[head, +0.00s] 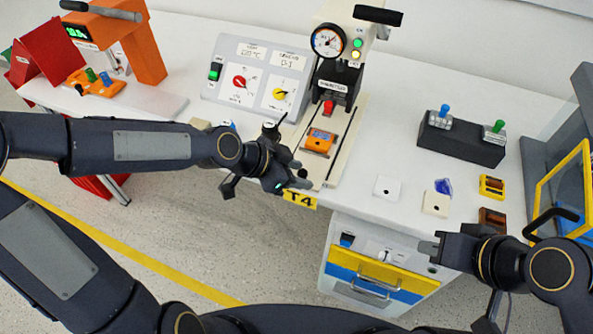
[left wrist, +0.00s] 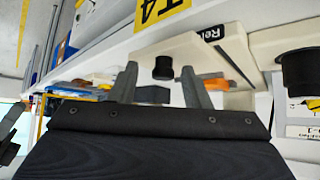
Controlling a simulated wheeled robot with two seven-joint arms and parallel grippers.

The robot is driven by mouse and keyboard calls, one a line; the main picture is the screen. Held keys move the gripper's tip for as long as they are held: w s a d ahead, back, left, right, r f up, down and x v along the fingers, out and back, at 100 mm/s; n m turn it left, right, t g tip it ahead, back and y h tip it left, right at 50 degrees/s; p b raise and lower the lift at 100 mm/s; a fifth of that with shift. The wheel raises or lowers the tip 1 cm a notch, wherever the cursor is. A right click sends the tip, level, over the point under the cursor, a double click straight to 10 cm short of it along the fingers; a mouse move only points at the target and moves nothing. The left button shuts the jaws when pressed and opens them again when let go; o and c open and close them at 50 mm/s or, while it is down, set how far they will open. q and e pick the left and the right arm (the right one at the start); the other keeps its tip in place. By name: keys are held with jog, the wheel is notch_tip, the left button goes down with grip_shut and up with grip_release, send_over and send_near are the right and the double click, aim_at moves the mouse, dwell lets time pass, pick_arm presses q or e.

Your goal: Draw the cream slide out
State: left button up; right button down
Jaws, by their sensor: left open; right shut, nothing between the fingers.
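The cream slide (head: 345,140) lies under the press on the white table. An orange block (head: 319,142) sits on it. My left gripper (head: 297,178) is open at the front end of the slide, and its arm partly hides that end. In the left wrist view the cream slide (left wrist: 195,48) has a black knob (left wrist: 163,68) on its end. The knob shows between the two open fingers (left wrist: 158,85); I cannot tell whether they touch it. My right gripper (head: 432,250) is shut and empty, at the right front above the drawer unit.
A press (head: 335,75) with a gauge stands behind the slide. A grey control panel (head: 258,75) is to its left. A dark switch box (head: 462,138) and small blocks (head: 436,204) lie at right. A yellow T4 label (head: 300,199) marks the table edge. The floor in front is open.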

pick_arm(q)
jog(key=shift+r, duration=0.1)
jog(key=p+v, duration=0.3)
jog(key=v, duration=0.4)
jog(key=shift+a+r, duration=0.15)
jog(key=shift+a, duration=0.1)
jog(key=shift+s, duration=0.15)
jog(key=s+a+r+n+y+p, duration=0.2)
jog(key=s+a+r+n, duration=0.1)
jog(key=s+a+n, duration=0.3)
jog(key=s+a+r+n+t+y+p, duration=0.1)
jog(key=s+a+r+n+y+p, duration=0.1)
jog(key=s+a+r+n, duration=0.2)
jog(key=s+a+n, duration=0.2)
jog(key=s+n, duration=0.2)
jog(key=s, duration=0.1)
jog(key=shift+s+a+t, duration=0.3)
